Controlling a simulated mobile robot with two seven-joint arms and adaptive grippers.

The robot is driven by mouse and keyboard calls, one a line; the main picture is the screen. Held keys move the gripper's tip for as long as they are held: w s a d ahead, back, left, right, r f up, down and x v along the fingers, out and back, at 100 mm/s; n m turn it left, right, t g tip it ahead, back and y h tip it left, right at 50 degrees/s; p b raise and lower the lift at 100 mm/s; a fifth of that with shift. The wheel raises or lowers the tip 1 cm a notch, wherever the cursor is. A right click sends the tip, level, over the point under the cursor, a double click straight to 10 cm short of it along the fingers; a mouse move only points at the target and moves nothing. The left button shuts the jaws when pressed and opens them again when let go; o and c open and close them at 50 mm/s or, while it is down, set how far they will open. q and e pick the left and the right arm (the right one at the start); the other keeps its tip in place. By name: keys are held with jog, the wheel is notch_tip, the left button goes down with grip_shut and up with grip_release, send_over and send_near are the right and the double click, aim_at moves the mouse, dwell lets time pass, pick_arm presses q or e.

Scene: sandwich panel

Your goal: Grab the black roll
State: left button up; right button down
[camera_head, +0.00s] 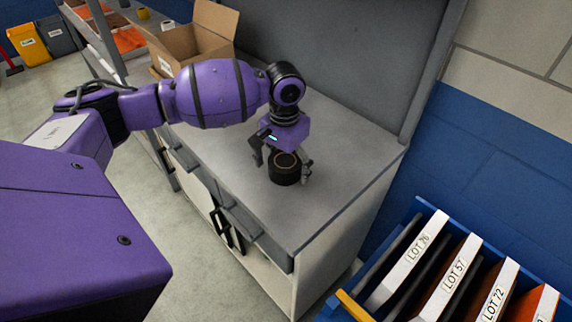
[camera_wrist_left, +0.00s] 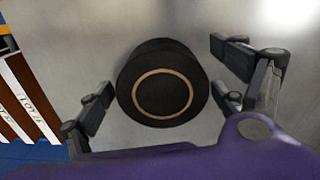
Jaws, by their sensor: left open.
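The black roll (camera_head: 285,170) stands on the grey counter top (camera_head: 335,150). It is a short dark cylinder with a thin tan ring on its top. In the left wrist view the roll (camera_wrist_left: 163,85) sits between the two fingers. My left gripper (camera_head: 283,168) points down over the roll with a finger on either side. In the left wrist view the left gripper (camera_wrist_left: 168,95) is open, and gaps show between the fingers and the roll. My right gripper is not in view.
An open cardboard box (camera_head: 190,45) stands on the counter behind my left arm. A grey back panel (camera_head: 345,55) rises behind the counter. A blue crate (camera_head: 420,210) with several labelled LOT panels stands at the lower right. The counter right of the roll is clear.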

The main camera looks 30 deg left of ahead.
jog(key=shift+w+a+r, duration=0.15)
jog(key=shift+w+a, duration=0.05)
pick_arm(q)
jog(key=c, duration=1.2)
jog(key=shift+r, duration=0.15)
jog(key=shift+c, duration=0.3)
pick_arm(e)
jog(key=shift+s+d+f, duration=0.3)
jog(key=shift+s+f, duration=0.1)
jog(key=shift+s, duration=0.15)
